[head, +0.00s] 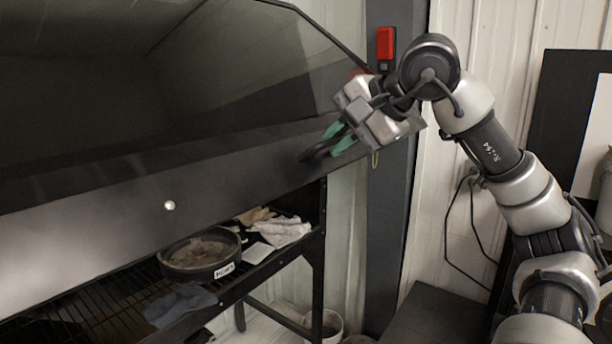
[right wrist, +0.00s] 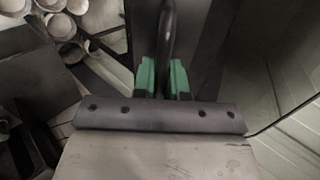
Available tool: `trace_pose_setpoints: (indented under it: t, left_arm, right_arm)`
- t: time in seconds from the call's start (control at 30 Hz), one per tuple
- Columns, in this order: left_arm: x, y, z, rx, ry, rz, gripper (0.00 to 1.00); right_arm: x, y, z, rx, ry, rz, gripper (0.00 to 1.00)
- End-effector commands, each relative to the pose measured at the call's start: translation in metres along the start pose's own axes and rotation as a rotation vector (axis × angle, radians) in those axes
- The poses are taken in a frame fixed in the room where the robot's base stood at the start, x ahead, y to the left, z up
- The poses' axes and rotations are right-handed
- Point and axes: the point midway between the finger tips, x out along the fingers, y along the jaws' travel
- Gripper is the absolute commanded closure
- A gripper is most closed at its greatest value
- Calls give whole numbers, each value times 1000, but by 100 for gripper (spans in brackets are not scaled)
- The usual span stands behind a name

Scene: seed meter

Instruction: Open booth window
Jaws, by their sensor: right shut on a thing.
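The booth window (head: 230,75) is a large dark glazed panel with a black frame, filling the upper left of the head view. A black curved handle (head: 315,152) stands on its lower frame near the right end. My right gripper (head: 338,138), with green fingertips, is shut on this handle. In the right wrist view the green fingers (right wrist: 162,78) sit on either side of the dark handle bar (right wrist: 167,40). A gap shows between the window's lower frame and the shelf below. My left gripper is not in view.
Below the window, a wire rack (head: 110,305) holds a round black pan (head: 200,256), a blue-grey cloth (head: 180,303) and white cloths (head: 282,232). A dark post with a red box (head: 386,43) stands behind my right gripper. A white bucket (head: 328,325) is on the floor.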

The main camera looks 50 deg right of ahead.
Motion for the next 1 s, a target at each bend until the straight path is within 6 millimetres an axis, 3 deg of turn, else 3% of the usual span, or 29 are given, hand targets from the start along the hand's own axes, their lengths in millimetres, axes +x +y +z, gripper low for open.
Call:
trace_pose_setpoints:
  t: [0.03, 0.1, 0.4, 0.7, 1.0]
  left_arm:
    - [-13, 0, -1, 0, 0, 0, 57]
    - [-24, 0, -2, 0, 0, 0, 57]
    - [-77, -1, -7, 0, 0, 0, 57]
    - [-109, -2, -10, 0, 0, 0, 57]
    - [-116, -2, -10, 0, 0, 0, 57]
  right_arm:
    - [-27, -13, -1, -2, 7, -8, 100]
    - [-53, -23, -1, -2, 6, -8, 100]
    - [-143, -65, 0, -5, 3, -5, 100]
    - [-188, -92, 0, -5, 1, -4, 100]
    - [-199, -99, 0, -6, -1, -3, 100]
